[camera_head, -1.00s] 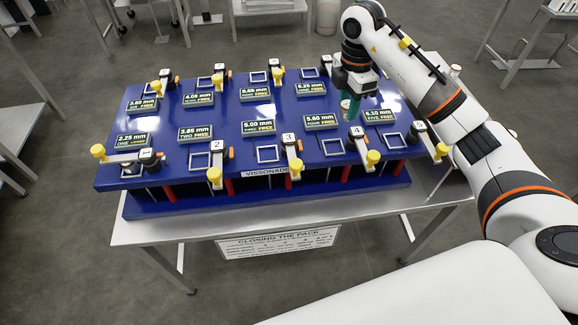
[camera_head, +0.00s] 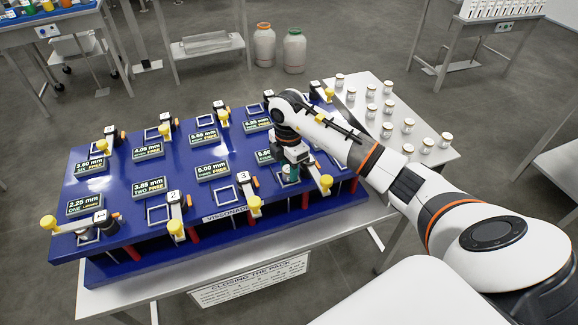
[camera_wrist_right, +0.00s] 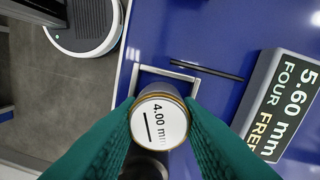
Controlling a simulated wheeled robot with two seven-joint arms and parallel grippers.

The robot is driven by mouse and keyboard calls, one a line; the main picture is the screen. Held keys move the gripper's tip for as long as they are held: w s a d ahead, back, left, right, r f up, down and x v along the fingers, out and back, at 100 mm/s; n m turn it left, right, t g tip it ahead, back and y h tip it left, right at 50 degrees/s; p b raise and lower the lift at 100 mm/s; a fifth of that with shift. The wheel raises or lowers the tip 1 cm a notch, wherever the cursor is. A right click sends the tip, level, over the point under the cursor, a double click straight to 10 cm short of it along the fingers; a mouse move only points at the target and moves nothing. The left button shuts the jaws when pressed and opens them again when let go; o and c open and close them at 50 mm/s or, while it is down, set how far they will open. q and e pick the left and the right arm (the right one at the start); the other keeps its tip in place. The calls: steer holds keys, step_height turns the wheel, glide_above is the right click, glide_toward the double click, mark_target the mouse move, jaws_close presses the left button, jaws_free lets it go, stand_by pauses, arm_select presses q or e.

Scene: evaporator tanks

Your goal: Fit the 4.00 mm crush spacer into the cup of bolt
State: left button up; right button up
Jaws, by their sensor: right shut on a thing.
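My right gripper (camera_head: 290,170) has green fingers and is shut on the 4.00 mm crush spacer (camera_wrist_right: 158,122), a short round piece with a white label and a gold rim. In the right wrist view the fingers of my right gripper (camera_wrist_right: 160,118) grip its two sides. The spacer is in front of a square metal frame (camera_wrist_right: 196,69) at station four and hides much of it; I cannot tell whether they touch. The station four display (camera_wrist_right: 280,105) reads 5.60 mm FREE. Which part is the bolt's cup is not clear. My left gripper is out of view.
The blue block (camera_head: 100,232) carries several stations with displays, square frames and yellow-knobbed clamps (camera_head: 325,182). A side table (camera_head: 345,102) at the right holds several white jars (camera_head: 407,126). My right arm covers part of the block's right end.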

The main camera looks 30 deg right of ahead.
mark_target(288, 167)
steer(key=shift+f, duration=0.15)
steer(key=o, duration=1)
steer(key=shift+s, duration=0.1)
steer(key=shift+r, duration=0.55)
steer(key=r, duration=0.2)
steer(key=r+b, duration=0.1)
steer(key=r, duration=0.1)
steer(key=r+b, duration=0.1)
steer(key=r, duration=0.1)
steer(key=shift+w+r, duration=0.25)
steer(key=shift+r, duration=0.1)
steer(key=shift+r+p, duration=0.3)
steer(key=shift+r, duration=2.05)
steer(key=shift+f, duration=0.1)
